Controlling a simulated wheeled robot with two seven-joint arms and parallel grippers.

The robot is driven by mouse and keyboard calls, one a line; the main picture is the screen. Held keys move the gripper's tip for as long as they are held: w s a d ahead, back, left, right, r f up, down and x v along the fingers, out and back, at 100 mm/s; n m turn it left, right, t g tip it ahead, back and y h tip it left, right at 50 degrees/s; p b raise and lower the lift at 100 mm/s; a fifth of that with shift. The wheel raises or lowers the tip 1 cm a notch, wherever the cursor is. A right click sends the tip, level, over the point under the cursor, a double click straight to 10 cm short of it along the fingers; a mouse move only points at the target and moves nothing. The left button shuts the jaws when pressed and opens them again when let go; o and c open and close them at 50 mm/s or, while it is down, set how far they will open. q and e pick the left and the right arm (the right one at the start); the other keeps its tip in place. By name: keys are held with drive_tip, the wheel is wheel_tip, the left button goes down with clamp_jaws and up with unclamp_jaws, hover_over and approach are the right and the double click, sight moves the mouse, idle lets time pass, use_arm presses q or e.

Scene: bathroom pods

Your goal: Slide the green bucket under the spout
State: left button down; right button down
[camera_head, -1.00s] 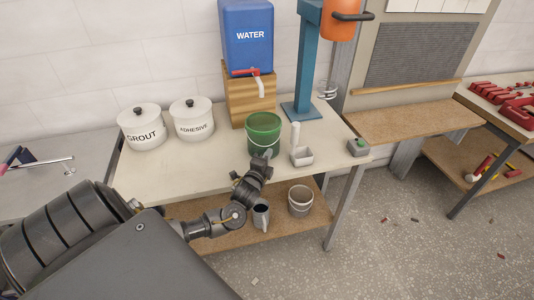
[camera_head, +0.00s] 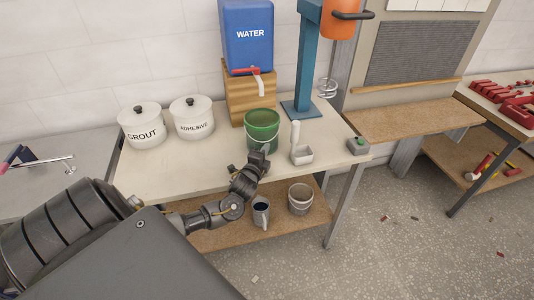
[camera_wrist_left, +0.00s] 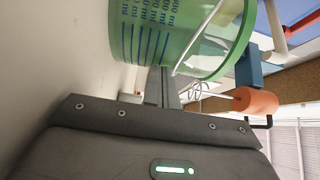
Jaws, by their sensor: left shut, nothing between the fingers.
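The green bucket (camera_head: 262,127) stands upright on the white table, in front of the wooden block under the blue water tank (camera_head: 248,38). The white spout (camera_head: 258,87) with a red tap handle hangs above and just behind the bucket. My left gripper (camera_head: 264,152) is shut and empty, its tip at the bucket's near side. In the left wrist view the bucket (camera_wrist_left: 150,45) fills the top, with blue measuring marks and a pale handle, and the shut fingers (camera_wrist_left: 162,85) reach its wall. Whether they touch is hard to tell. My right gripper is not in view.
Grout (camera_head: 143,130) and adhesive (camera_head: 192,122) pots stand left of the bucket. A small grey tray (camera_head: 302,155) with a white upright piece is close on the right, before a blue stand (camera_head: 303,75). A mug and pail sit on the shelf below.

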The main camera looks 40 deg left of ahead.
use_arm(q)
drive_tip(key=d+p, duration=0.1)
drive_tip(key=s+d+p, duration=0.1)
drive_tip(key=d, duration=0.1)
drive_tip(key=shift+s+d+r, duration=0.15)
drive_tip(key=b+v, duration=0.1)
drive_tip(key=v, duration=0.9)
drive_tip(key=shift+s+b, duration=0.2)
drive_tip(key=shift+b, duration=0.2)
drive_tip(key=shift+d, duration=0.15)
